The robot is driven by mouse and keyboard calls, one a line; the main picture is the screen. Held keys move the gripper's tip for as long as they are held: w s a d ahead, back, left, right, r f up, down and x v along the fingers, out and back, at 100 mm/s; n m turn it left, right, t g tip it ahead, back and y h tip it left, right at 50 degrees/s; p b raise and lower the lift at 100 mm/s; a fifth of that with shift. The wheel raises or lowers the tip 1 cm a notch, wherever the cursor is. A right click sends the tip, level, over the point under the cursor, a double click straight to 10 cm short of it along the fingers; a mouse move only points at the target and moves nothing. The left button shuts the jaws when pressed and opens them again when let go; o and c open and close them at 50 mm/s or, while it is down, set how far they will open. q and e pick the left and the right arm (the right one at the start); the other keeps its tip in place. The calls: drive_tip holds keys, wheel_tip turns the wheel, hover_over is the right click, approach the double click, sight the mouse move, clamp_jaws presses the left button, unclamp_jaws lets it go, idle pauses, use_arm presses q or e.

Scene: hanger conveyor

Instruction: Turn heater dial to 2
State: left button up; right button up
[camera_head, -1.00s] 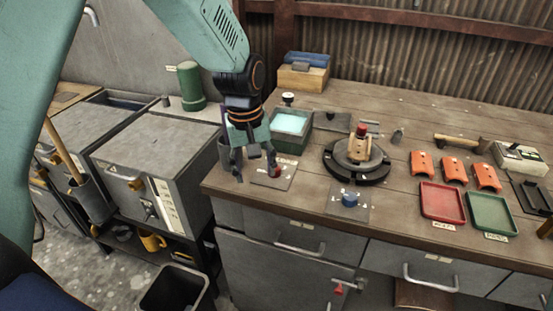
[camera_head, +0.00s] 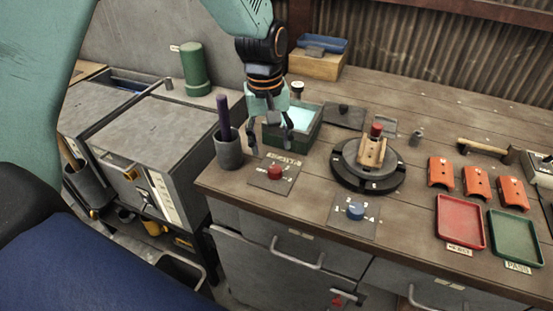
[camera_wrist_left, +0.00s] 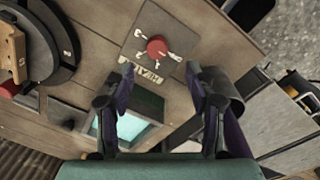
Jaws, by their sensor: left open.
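A red dial (camera_head: 275,172) sits on a square grey plate near the table's front left edge. In the left wrist view the red dial (camera_wrist_left: 157,47) shows with marks around it and an upside-down label beside it; its text is too small to read surely. A blue dial (camera_head: 355,210) sits on a similar plate to the right. My left gripper (camera_head: 269,147) is open and empty, its fingers pointing down above and behind the red dial, apart from it. In the wrist view its fingertips (camera_wrist_left: 160,72) are spread below the dial. My right gripper is not in view.
A grey cup (camera_head: 229,152) holding a purple rod stands left of the red dial. A green tank (camera_head: 293,136) is behind the gripper. A round black fixture (camera_head: 350,180) stands to the right. Red (camera_head: 460,222) and green (camera_head: 515,238) trays lie farther right.

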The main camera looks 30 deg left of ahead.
sight(275, 170)
use_arm(q)
drive_tip(key=f, duration=0.2)
drive_tip(key=w+f, duration=0.1)
drive_tip(key=shift+d, duration=0.25)
drive_tip(key=f, duration=0.4)
drive_tip(key=shift+s+a+f+b, duration=0.1)
drive_tip(key=shift+s+f+b, duration=0.2)
drive_tip(key=shift+f, duration=0.1)
drive_tip(key=shift+w+f, duration=0.3)
drive_tip(key=shift+s+d+r, duration=0.2)
drive_tip(key=shift+s+d, duration=0.05)
drive_tip(key=shift+d, duration=0.1)
drive_tip(key=shift+s+r, duration=0.1)
drive_tip(key=shift+s, duration=0.05)
drive_tip(key=shift+c, duration=0.8)
drive_tip(key=shift+a, duration=0.15)
drive_tip(key=shift+c, duration=0.8)
drive_tip(key=shift+w+a+f, duration=0.1)
drive_tip(key=shift+w+f, duration=0.1)
drive_tip(key=shift+c, duration=1.4)
drive_tip(key=shift+w, duration=0.1)
drive_tip(key=shift+c, duration=0.8)
drive_tip(key=c, duration=0.4)
